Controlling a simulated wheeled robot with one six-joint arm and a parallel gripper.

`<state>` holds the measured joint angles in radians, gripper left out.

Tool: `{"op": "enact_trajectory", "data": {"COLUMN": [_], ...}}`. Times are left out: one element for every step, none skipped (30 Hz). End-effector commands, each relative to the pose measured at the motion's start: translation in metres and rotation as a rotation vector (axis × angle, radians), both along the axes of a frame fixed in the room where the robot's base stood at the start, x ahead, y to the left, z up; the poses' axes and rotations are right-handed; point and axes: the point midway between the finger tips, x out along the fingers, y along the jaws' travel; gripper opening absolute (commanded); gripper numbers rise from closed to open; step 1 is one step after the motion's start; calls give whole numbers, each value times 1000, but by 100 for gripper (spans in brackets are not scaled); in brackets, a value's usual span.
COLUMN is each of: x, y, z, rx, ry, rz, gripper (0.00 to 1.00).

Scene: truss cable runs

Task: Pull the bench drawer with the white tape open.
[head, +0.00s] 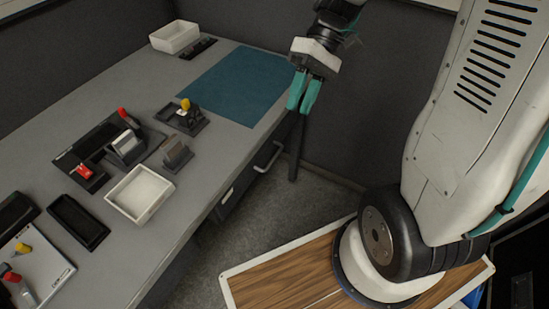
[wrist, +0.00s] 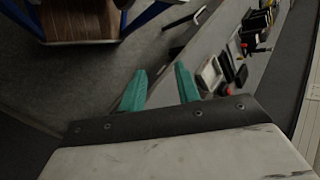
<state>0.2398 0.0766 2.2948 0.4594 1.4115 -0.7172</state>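The bench drawer (head: 241,181) has a dark front under the right edge of the grey bench. A silver bar handle (head: 270,158) stands out from it. A small pale mark (head: 228,195) shows on the front left of the handle; I cannot tell for sure that it is the white tape. The drawer looks closed. My gripper (head: 300,108), with two teal fingers, hangs above and right of the handle, apart from it. In the wrist view my gripper (wrist: 161,70) has its fingers spread with nothing between them.
The bench top (head: 205,140) holds a blue mat (head: 235,85), white trays (head: 140,194) (head: 174,37) and several small fixtures. A dark bench leg (head: 296,150) stands right of the handle. Clear floor (head: 275,215) lies before the drawer.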

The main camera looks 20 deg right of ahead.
Motion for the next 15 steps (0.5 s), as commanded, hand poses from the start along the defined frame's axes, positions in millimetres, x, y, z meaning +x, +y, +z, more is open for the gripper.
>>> {"op": "enact_trajectory", "data": {"x": [10,17,24,30,36,43,48,53,60,64,68,74,77,80,84], "y": [-3,-5,-6,-8,-9,-12,-13,-15,-18,-20,-23,-26,-28,-31,-34], "z": [-14,-22,-32,-40,-48,-59,-68,-77,-90,-100,-110,-124,-135,-146,-161], "rx": [64,104,159,201,242,296,336,378,430,470,510,561,598,636,683], "ry": [29,38,46,51,55,58,58,57,53,49,44,34,25,16,0], "rz": [-8,-10,-16,-22,-27,-39,-47,-59,-76,-88,-104,-125,-143,-162,-188], "gripper": [32,32,32,32,32,32,32,32,32,32,32,32,32,32,32]}}
